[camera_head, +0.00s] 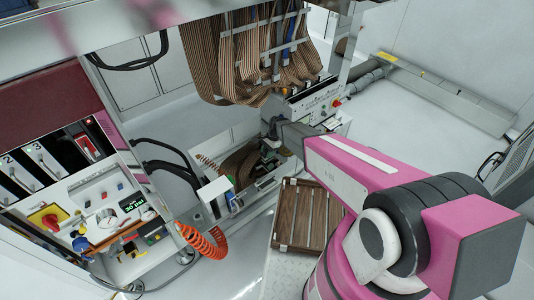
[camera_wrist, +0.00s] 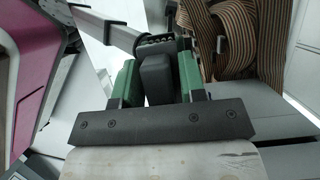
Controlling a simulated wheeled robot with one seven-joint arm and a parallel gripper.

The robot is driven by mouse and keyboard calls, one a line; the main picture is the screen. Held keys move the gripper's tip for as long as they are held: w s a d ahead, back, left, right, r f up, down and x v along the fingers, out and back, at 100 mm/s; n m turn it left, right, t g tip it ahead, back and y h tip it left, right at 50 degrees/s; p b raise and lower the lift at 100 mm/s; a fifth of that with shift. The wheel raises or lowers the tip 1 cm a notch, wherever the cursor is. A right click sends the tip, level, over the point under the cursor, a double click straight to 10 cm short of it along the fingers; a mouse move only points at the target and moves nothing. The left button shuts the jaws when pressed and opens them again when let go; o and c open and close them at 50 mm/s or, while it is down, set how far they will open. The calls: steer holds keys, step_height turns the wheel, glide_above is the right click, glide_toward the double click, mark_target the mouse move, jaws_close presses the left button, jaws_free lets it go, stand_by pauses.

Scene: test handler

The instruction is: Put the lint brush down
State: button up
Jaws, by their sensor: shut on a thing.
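In the wrist view, my gripper (camera_wrist: 157,84) has green jaws, with a dark block between them that I take to be the lint brush (camera_wrist: 155,78). The jaws are closed on it. Beyond it are a dark ribbed piece and a grey bar running to the upper left; I cannot tell whether they belong to the brush. In the head view, my gripper (camera_head: 270,146) is small and dark at the end of my pink arm, near the open machine bay. The brush cannot be made out there.
Striped ribbon cables (camera_head: 245,60) hang above and behind my gripper. A slatted brown wooden tray (camera_head: 308,216) lies in front of the bay. An orange coiled hose (camera_head: 206,243) hangs to the left. A control panel (camera_head: 105,215) stands at far left. Open floor shows at right.

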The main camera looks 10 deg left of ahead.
steer(key=shift+f, duration=0.35)
steer(key=o, duration=0.8)
steer(key=shift+r, duration=0.15)
steer(key=v, duration=1.1)
steer(key=s+d+r+n+t+h, duration=0.1)
steer(key=s+d+r, duration=0.3)
steer(key=d, duration=0.7)
steer(key=s+d+r+n+t+h, duration=0.1)
steer(key=s+d+r+n, duration=0.3)
steer(key=d+r, duration=0.5)
steer(key=s+d+r+n+t, duration=0.1)
steer(key=s+d+r+n, duration=0.2)
steer(key=d, duration=1)
steer(key=shift+s+d+r+h, duration=0.2)
steer(key=shift+s+r, duration=0.5)
steer(key=shift+r, duration=0.15)
steer(key=shift+s+d+r+h, duration=0.2)
steer(key=shift+s+r, duration=0.5)
steer(key=shift+r, duration=0.15)
